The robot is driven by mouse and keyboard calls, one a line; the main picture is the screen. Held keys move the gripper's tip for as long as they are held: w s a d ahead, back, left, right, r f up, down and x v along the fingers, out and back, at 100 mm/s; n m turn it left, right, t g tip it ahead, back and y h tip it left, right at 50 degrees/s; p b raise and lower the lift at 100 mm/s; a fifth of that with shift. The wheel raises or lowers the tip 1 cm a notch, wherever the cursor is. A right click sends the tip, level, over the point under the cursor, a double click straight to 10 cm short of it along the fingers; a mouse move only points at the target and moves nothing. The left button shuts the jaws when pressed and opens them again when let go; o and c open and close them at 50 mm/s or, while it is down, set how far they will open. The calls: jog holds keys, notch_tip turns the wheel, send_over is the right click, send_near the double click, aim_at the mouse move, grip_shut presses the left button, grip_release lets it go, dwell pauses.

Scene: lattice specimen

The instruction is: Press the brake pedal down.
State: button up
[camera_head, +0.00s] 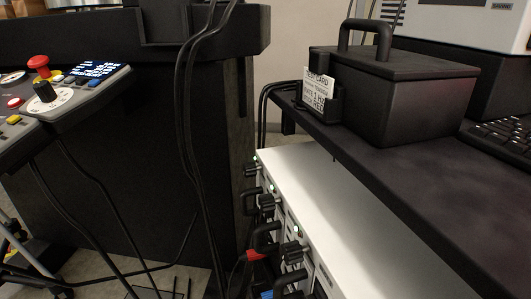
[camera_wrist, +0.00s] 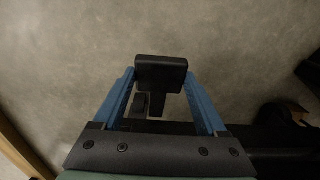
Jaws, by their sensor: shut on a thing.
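In the wrist view, a black block-shaped pad (camera_wrist: 161,68) sits between the tips of my gripper (camera_wrist: 160,78). It looks like the brake pedal, with dark stem-like parts below it in the picture. The two blue fingers lie along its left and right sides, and my gripper is shut on it. The fingers hide the pad's sides, and I cannot tell how far down it is pressed. The pedal cannot be made out in the head view.
Grey floor (camera_wrist: 65,60) lies around the pad. In the head view, a control panel (camera_head: 62,88) is at left, hanging cables (camera_head: 187,130) cross the middle, and a white cabinet (camera_head: 350,215) with black handles stands under a dark shelf (camera_head: 425,165) bearing a black box (camera_head: 405,105).

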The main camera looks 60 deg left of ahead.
jog(key=shift+f, duration=0.1)
grip_shut()
jog(key=shift+s+a+f+t+h, duration=0.1)
jog(key=shift+s+f+t+h, duration=0.25)
jog(key=shift+f+t, duration=0.55)
jog(key=shift+s+f+t, duration=0.1)
jog(key=shift+f+t, duration=0.4)
jog(key=shift+t, duration=0.1)
jog(key=shift+s+f+b, duration=0.1)
jog(key=shift+f+b, duration=0.35)
jog(key=shift+f, duration=0.45)
jog(key=shift+a+f, duration=0.1)
jog(key=shift+f, duration=0.2)
jog(key=shift+s, duration=0.15)
jog(key=o, duration=1.6)
grip_release()
jog(key=shift+r+p, duration=0.3)
jog(key=shift+r, duration=0.25)
jog(key=p+v, duration=0.8)
jog(key=v, duration=0.3)
jog(key=shift+s+r, duration=0.15)
jog(key=shift+r, duration=0.25)
